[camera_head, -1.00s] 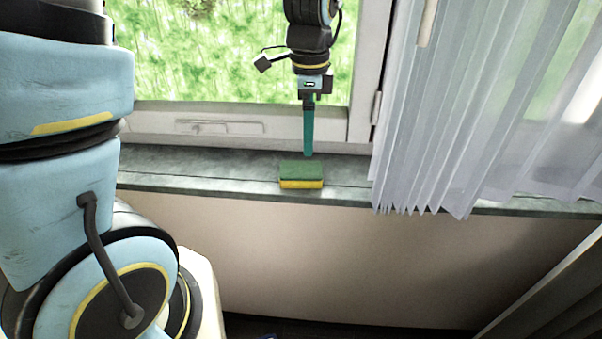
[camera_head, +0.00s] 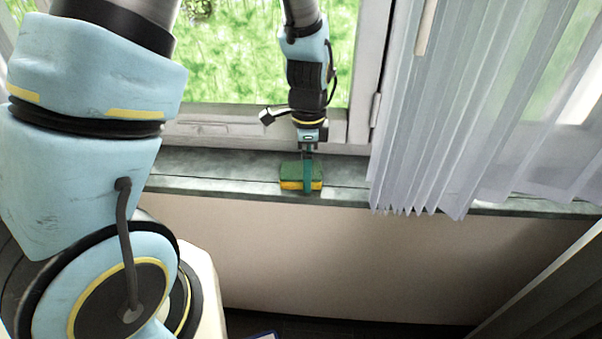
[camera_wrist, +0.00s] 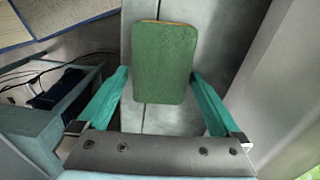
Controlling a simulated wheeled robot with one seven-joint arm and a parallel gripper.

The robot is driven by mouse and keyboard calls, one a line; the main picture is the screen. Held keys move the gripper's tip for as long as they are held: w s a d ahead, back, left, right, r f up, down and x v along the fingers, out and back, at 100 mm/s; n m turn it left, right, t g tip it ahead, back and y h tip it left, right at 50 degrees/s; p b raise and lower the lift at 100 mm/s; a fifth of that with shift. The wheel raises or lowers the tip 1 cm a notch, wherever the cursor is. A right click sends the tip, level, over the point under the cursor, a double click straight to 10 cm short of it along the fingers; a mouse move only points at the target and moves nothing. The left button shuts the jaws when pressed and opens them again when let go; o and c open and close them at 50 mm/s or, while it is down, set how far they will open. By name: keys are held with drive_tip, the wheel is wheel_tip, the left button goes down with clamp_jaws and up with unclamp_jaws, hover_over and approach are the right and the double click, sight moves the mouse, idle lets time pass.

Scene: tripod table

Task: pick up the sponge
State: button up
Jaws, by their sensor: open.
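The sponge (camera_head: 290,178) has a green top and a yellow lower layer and lies flat on the grey window sill. My gripper (camera_head: 307,190) is down at the sponge, with one teal finger in front of part of it in the head view. In the wrist view the green face of the sponge (camera_wrist: 165,62) shows between the two open teal fingers of my gripper (camera_wrist: 160,75). A gap shows on each side of it, and nothing is held.
The sill (camera_head: 230,175) is clear to the left of the sponge. A sheer white curtain (camera_head: 450,120) hangs over the sill to the right. The window frame (camera_head: 220,132) stands just behind.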

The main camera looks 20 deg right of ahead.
drive_tip(key=shift+c, duration=0.4)
drive_tip(key=c, duration=1.1)
drive_tip(key=shift+r, duration=0.1)
